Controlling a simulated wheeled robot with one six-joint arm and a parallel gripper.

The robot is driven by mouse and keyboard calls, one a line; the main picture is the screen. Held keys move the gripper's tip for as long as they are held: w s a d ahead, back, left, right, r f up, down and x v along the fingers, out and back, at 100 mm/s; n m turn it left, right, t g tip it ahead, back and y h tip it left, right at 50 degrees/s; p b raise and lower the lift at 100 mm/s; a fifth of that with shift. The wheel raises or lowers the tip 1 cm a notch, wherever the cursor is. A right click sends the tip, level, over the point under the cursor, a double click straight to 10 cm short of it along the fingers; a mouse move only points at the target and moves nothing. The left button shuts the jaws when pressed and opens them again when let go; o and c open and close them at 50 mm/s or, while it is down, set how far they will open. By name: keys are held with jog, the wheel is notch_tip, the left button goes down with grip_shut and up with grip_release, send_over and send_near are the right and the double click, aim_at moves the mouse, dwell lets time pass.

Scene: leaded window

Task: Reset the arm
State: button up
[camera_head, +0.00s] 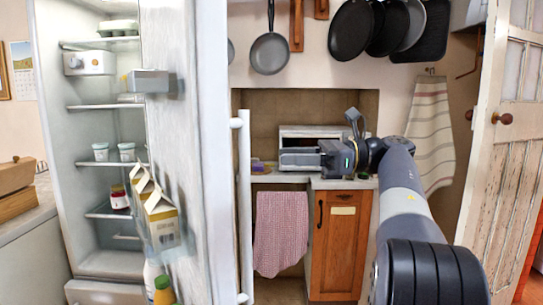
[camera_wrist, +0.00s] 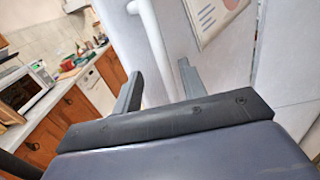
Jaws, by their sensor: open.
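My arm reaches in from the lower right of the head view, bends at the wrist and points left. My gripper (camera_head: 284,158) is in front of the counter niche, to the right of the open fridge door (camera_head: 205,120). In the wrist view my gripper (camera_wrist: 158,84) has its two fingers spread apart with nothing held between them. The white fridge door handle (camera_head: 243,200) is left of the fingertips in the head view. In the wrist view the handle (camera_wrist: 150,40) shows beyond the fingers, in the gap; I cannot tell the exact distance.
The fridge stands open, with milk cartons (camera_head: 160,218) in its door. A white oven (camera_head: 310,132) sits behind my gripper on the counter, above a wooden cabinet (camera_head: 340,250) and a red-checked towel (camera_head: 281,230). Pans (camera_head: 269,54) hang above. A door (camera_head: 510,140) stands at right.

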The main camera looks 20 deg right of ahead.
aim_at(245, 157)
jog(key=shift+s+d, duration=0.2)
jog(key=shift+d, duration=0.25)
jog(key=shift+a, duration=0.1)
jog(key=x, duration=1)
jog(key=shift+w+a, duration=0.15)
jog(key=shift+a, duration=0.25)
